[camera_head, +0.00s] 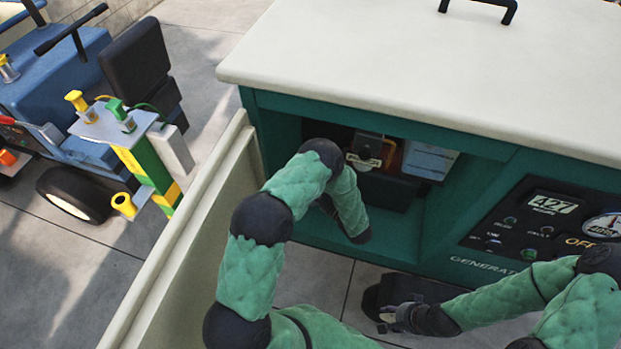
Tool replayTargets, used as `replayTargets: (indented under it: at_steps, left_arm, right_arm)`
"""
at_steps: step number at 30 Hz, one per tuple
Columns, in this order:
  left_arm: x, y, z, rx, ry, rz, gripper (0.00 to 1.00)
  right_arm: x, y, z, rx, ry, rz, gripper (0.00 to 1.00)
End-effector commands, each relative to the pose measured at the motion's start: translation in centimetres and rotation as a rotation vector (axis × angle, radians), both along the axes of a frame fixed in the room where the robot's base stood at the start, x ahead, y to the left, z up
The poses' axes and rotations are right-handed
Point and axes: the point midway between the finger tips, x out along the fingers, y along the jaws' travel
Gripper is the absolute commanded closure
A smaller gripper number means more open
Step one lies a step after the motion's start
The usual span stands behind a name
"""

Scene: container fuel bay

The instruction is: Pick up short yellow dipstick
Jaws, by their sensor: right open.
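A short yellow handle (76,99) stands upright in a grey plate on a post at the left; it may be the yellow dipstick, but I cannot be sure. A green handle (118,109) stands beside it. Inside the generator's open bay, a yellow-orange piece (394,156) shows partly behind dark parts; I cannot tell what it is. My left arm bends in front of the bay, and its gripper is hidden. My right gripper (388,317) is open and empty, low in front of the generator, apart from all of these.
The green generator (470,212) has a pale top (440,80) and a control panel at the right. An open cream door (185,245) stands between the bay and the post. A yellow cup-like tube (124,204) sticks out from the post. A blue vehicle (50,85) stands behind.

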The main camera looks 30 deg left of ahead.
Motion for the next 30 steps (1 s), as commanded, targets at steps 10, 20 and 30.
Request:
replayTargets:
  at_steps: [10, 20, 30]
  left_arm:
    - [0.0, 0.1, 0.0, 0.0, 0.0, 0.0, 0.77]
    - [0.0, 0.0, 0.0, 0.0, 0.0, 0.0, 1.0]
    - [0.1, 0.0, 1.2, 0.0, -0.001, 0.0, 1.0]
  right_arm:
    - [0.0, 0.0, 0.0, 0.0, 0.0, 0.0, 0.54]
    - [0.0, 0.0, 0.0, 0.0, 0.0, 0.0, 0.54]
    - [0.0, 0.0, 0.4, 0.0, 0.0, 0.0, 0.54]
